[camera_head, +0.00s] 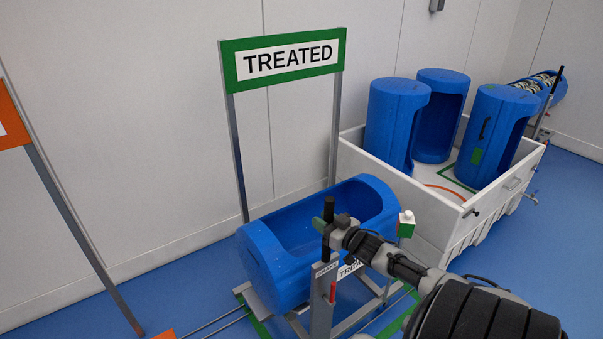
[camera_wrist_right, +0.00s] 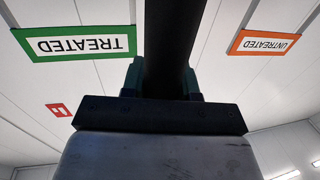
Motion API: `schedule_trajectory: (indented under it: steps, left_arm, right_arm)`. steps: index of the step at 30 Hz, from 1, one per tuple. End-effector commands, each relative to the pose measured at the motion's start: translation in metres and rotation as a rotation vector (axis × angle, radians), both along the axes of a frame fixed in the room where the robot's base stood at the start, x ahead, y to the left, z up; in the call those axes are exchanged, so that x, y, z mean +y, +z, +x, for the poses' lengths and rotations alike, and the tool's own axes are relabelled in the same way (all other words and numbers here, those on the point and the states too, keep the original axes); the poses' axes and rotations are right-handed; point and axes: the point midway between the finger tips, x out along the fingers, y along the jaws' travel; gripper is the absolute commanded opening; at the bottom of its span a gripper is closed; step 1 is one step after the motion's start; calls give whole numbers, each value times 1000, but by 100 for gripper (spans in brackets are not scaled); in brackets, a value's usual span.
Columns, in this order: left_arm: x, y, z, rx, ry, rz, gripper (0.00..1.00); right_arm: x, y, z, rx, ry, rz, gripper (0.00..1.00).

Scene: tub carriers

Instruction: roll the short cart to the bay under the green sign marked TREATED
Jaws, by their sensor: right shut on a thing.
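The cart (camera_head: 321,300) has a grey metal frame and bears an open blue tub (camera_head: 275,270) lying on its side. It stands in front of the green TREATED sign (camera_head: 285,60), which also shows upside down in the right wrist view (camera_wrist_right: 75,43). Green floor markings (camera_head: 402,320) show beside and under the cart; its far wheels are hidden. My right gripper (camera_head: 328,232) is shut on the cart's upright black handle (camera_head: 328,208). The handle also fills the middle of the right wrist view (camera_wrist_right: 170,45). My left gripper is out of view.
A white bin (camera_head: 400,188) with several upright blue tubs stands close to the right. Another blue tub (camera_head: 545,85) shows behind it at the far right. An orange sign (camera_head: 10,118) on a post stands left. The wall is just behind the TREATED sign.

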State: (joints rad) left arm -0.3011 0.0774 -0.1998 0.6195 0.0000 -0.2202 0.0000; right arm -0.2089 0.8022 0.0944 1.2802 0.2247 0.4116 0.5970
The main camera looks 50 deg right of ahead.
Motion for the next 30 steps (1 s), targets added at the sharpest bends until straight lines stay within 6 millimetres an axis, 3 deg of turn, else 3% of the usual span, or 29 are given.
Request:
schedule_trajectory:
  steps: [3,10,16,26,27,30]
  left_arm:
    - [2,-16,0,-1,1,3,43]
    - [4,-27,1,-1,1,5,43]
    - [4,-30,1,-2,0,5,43]
    - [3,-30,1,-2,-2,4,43]
    - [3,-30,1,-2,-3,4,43]
    - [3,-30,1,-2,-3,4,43]
  right_arm:
    - [-26,-5,-7,0,6,-2,0]
    - [-60,-4,-15,1,8,1,0]
    - [-71,-3,-18,1,8,3,0]
    - [-72,-3,-18,2,6,4,0]
    - [-72,-3,-18,2,6,4,31]
    - [-72,-3,-18,1,6,4,46]
